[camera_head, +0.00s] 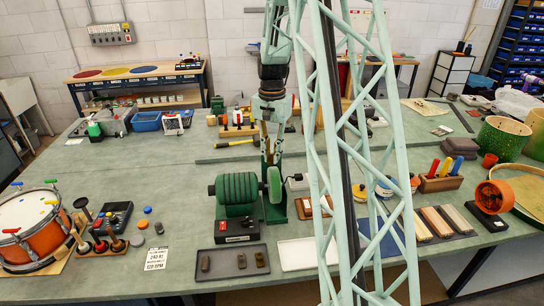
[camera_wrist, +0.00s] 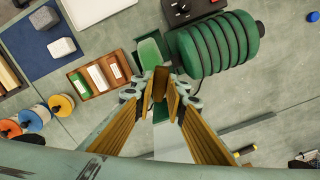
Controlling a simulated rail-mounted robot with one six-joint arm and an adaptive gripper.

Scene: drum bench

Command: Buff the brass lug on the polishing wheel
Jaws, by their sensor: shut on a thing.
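The polishing machine stands mid-bench, with a thick grooved green roll (camera_head: 236,189) on its left and a thin green wheel (camera_head: 274,187) on its right. My gripper (camera_head: 267,156) points down just above the thin wheel. In the wrist view my gripper (camera_wrist: 162,84) is shut on a small brownish piece, the brass lug (camera_wrist: 160,82), mostly hidden between the fingertips. The pale green wheel (camera_wrist: 150,54) lies just beyond the fingertips, and the roll (camera_wrist: 218,45) is to its right. I cannot tell whether the lug touches the wheel.
A dark tray (camera_head: 210,272) with small brownish pieces lies in front of the machine, beside a white tray (camera_head: 300,254). A black control box (camera_head: 236,230) sits before the roll. A wooden rack of bars (camera_wrist: 98,76) is near the wheel. A drum (camera_head: 35,225) stands far left.

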